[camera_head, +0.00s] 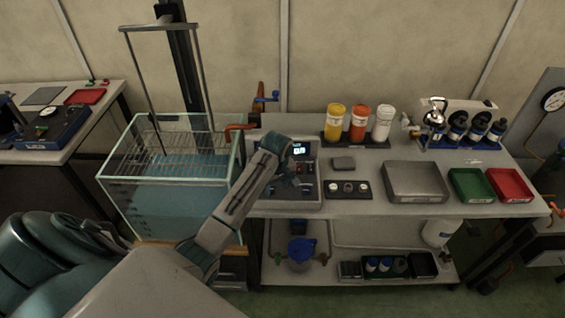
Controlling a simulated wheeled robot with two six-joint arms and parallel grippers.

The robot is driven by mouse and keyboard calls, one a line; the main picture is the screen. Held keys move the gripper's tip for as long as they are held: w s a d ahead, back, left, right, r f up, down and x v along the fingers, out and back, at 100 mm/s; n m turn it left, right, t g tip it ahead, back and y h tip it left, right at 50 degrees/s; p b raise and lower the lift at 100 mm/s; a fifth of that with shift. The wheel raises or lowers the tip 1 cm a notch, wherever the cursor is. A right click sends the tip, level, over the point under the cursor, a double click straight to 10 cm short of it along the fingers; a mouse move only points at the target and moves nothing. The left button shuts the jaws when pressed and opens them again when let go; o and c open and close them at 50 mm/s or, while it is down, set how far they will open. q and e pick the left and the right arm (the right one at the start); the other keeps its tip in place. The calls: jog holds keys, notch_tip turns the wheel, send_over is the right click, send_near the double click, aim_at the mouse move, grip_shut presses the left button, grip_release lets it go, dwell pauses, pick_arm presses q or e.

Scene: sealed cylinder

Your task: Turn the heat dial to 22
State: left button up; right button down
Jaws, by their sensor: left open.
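The control box (312,203) stands on the bench just right of the glass tank. Its small lit display (299,150) shows pale digits too small to read surely. My left arm reaches in from the lower left, and my left gripper (296,186) is over the face of the control box, below the display. The gripper is open. The heat dial cannot be made out; the gripper and wrist cover much of the panel. I cannot tell whether the fingers touch anything. My right gripper is not in view.
The glass tank (165,205) with blue liquid and a wire rack stands close left of my forearm. Right of the box are a dark tray of small round parts (348,188), a grey case (415,180), and green (471,184) and red (509,184) trays. Bottles stand behind.

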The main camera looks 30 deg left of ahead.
pick_arm(q)
jog(key=w+a+r+n+g+h, duration=0.1)
jog(key=w+a+r+n, duration=0.45)
jog(key=w+r, duration=0.45)
jog(key=shift+n, duration=0.45)
jog(key=f+p, duration=0.1)
jog(key=f, duration=0.2)
jog(key=f+p, duration=0.1)
jog(key=f, duration=0.6)
jog(key=shift+w+d+f+p, duration=0.1)
jog(key=shift+w+f+p, duration=0.25)
jog(key=shift+p, duration=0.05)
jog(key=shift+f, duration=0.55)
jog(key=c, duration=1)
